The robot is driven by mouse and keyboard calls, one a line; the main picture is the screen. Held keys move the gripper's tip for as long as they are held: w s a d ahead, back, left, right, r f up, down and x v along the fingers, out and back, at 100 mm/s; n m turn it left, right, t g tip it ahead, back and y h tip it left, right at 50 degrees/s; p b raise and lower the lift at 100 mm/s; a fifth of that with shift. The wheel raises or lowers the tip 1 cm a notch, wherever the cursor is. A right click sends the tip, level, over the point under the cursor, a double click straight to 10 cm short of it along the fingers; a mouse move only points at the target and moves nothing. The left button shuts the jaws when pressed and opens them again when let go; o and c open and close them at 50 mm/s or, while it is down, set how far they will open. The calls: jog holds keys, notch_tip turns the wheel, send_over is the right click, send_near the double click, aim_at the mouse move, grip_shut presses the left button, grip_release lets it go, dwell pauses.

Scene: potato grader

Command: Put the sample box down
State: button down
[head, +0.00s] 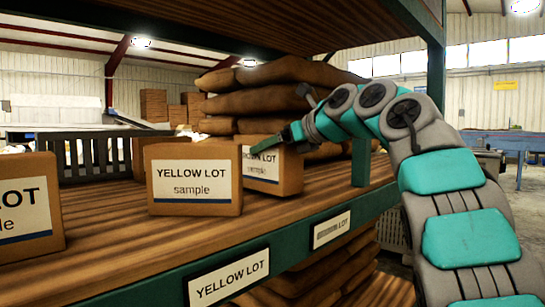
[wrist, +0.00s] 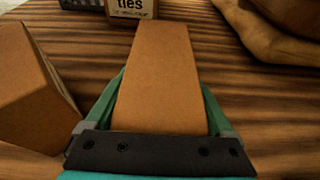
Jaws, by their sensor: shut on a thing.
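The sample box (head: 287,168) is a brown carton with a white label reading "LOT sample"; the label's first word is partly hidden. My gripper (head: 268,141) is shut on its upper part. In the wrist view the box top (wrist: 158,80) lies between the two green fingers. The box is upright at the shelf board (head: 345,198); I cannot tell whether its base touches the wood. A "YELLOW LOT sample" box (head: 194,179) stands just to its left, overlapping it in the head view. In the wrist view, a box (wrist: 32,85) stands left of the held one, with a gap.
Another labelled box (head: 28,208) stands at the far left. Stacked sacks (head: 270,88) lie behind the held box. A green post (head: 436,75) rises at the right. Shelf-edge labels include "YELLOW LOT" (head: 229,281) and a second, unreadable one (head: 331,230). A dark slatted crate (head: 95,155) stands behind.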

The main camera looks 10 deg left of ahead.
jog(key=shift+f, duration=0.45)
grip_release()
jog(key=shift+f, duration=0.1)
